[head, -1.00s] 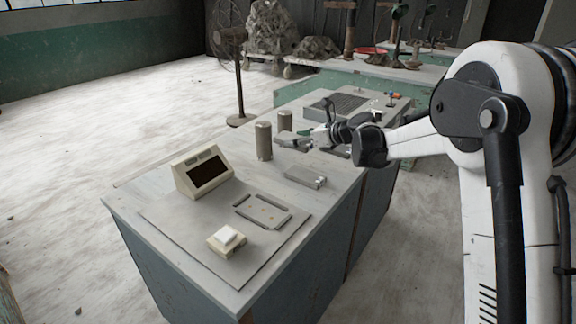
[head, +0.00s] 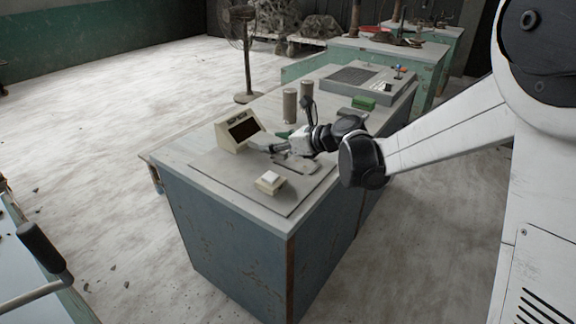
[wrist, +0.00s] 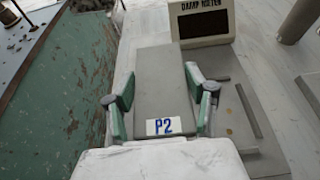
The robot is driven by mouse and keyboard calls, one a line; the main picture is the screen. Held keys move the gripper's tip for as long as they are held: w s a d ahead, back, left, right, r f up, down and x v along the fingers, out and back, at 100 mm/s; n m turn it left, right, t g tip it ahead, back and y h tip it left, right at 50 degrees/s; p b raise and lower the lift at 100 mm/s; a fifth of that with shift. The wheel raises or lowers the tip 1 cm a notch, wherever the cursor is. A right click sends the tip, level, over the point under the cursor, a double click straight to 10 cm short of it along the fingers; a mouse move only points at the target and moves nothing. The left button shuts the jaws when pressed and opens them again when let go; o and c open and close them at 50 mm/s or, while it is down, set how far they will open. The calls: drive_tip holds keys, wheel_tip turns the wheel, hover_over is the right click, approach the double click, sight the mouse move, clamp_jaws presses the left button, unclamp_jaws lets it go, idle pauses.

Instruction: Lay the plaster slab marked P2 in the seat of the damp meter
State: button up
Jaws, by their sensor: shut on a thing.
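The plaster slab marked P2 (wrist: 165,85) is a grey flat block with a white label and blue letters. My gripper (wrist: 160,100) is shut on its sides with green fingers; in the head view the gripper (head: 268,147) is over the damp meter's plate. The damp meter's display box (head: 238,132) is cream with a dark screen; it also shows in the wrist view (wrist: 205,22), beyond and right of the slab. The seat (head: 298,163) is on the grey plate, partly hidden by my gripper. In the wrist view its rails (wrist: 248,110) are right of the slab.
A cream block with a white top (head: 270,182) stands at the plate's front. Two grey cylinders (head: 290,105) stand behind the gripper. A green block (head: 363,103) and a gridded grey unit (head: 350,76) are farther back. The bench's left edge (wrist: 110,80) drops to the floor.

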drive_tip(key=b, duration=0.2)
hover_over(297, 162)
wheel_tip(297, 162, down, 7)
drive_tip(key=shift+s, duration=0.1)
drive_tip(key=shift+f+b, duration=0.8)
drive_tip(key=shift+f, duration=1.15)
drive_tip(key=shift+f, duration=0.2)
drive_tip(key=o, duration=1.5)
drive_tip(key=shift+c, duration=0.2)
drive_tip(key=shift+d, duration=0.1)
drive_tip(key=shift+r, duration=0.15)
